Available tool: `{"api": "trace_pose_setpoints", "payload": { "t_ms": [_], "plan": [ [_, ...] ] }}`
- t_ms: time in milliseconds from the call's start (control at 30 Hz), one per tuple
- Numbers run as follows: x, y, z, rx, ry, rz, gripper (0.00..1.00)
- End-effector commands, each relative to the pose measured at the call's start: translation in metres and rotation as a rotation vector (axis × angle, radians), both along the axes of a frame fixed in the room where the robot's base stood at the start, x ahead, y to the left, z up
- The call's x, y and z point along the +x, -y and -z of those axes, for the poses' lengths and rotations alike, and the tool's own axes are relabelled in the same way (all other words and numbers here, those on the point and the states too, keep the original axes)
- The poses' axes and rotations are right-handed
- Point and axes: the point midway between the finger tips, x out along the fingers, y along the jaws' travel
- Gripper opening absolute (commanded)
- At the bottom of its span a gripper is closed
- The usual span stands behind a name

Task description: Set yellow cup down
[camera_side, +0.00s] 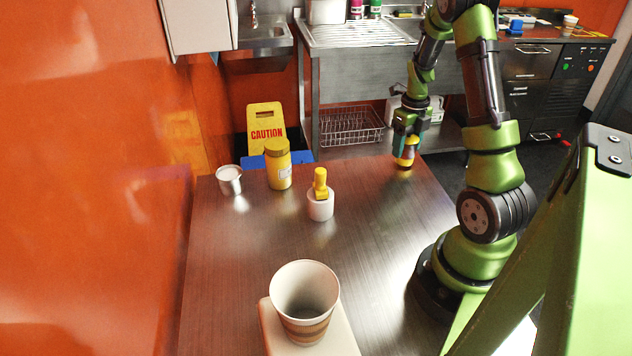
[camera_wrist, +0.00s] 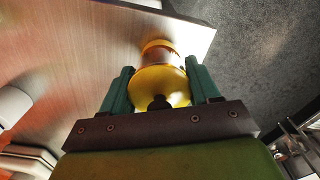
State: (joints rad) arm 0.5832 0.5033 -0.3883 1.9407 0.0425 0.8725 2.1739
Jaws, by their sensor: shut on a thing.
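The yellow cup (camera_side: 406,154) is at the far right part of the metal table (camera_side: 300,245), close to its back edge. My gripper (camera_side: 408,140) is above it and shut on it. In the wrist view the yellow cup (camera_wrist: 160,82) sits between the two teal fingers, with the table's edge and dark floor just beyond it. I cannot tell whether its base touches the table or hangs slightly above it.
A steel cup (camera_side: 229,181), a yellow jar (camera_side: 278,166) and a white pot with a yellow top (camera_side: 320,203) stand at the table's back left. A striped paper cup (camera_side: 303,315) is at the front. The table's middle is clear.

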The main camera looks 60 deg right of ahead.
Motion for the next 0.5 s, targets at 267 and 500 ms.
{"api": "trace_pose_setpoints", "payload": {
  "t_ms": [267,500],
  "plan": [
    [0.0004,-0.0002,0.0022,-0.001,0.002,0.000,0.26],
    [0.0002,-0.0002,0.0056,-0.001,0.001,-0.001,0.75]
  ]
}}
